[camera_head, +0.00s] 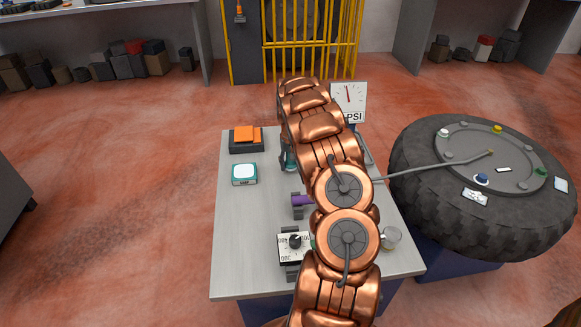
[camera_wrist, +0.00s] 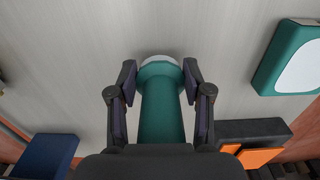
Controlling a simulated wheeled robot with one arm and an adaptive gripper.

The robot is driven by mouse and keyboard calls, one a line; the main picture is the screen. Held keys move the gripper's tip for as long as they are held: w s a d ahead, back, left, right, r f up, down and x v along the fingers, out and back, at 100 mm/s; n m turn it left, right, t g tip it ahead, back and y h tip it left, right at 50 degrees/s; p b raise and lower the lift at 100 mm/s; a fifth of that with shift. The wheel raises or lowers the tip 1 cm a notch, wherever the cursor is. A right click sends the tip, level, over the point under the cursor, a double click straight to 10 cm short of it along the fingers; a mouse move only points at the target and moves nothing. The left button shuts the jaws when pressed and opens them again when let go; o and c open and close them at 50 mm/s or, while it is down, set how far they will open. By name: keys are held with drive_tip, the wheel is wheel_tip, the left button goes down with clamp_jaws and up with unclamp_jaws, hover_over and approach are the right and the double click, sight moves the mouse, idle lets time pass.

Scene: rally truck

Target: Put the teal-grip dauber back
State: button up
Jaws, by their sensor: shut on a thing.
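The teal-grip dauber (camera_wrist: 162,115) is between the fingers of my gripper (camera_wrist: 160,84) in the wrist view. My gripper is shut on its teal handle. Its pale round end (camera_wrist: 160,62) points toward the grey tabletop; I cannot tell whether it touches. In the head view, my copper arm hides most of the gripper, and only a bit of the teal grip (camera_head: 290,156) shows at the arm's left edge, above the far part of the table (camera_head: 240,230). The dauber's own holder is not clearly seen.
A teal box with a white top (camera_head: 244,173) and an orange-topped black block (camera_head: 246,138) stand left of my arm. A purple-grip tool (camera_head: 303,200) and a dial box (camera_head: 294,245) are nearer. A PSI gauge (camera_head: 348,100) stands behind. A big tyre (camera_head: 420,210) is right.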

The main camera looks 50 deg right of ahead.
drive_tip(key=shift+f, duration=0.5)
drive_tip(key=shift+f, duration=0.4)
drive_tip(key=o, duration=1.4)
drive_tip(key=shift+r, duration=0.2)
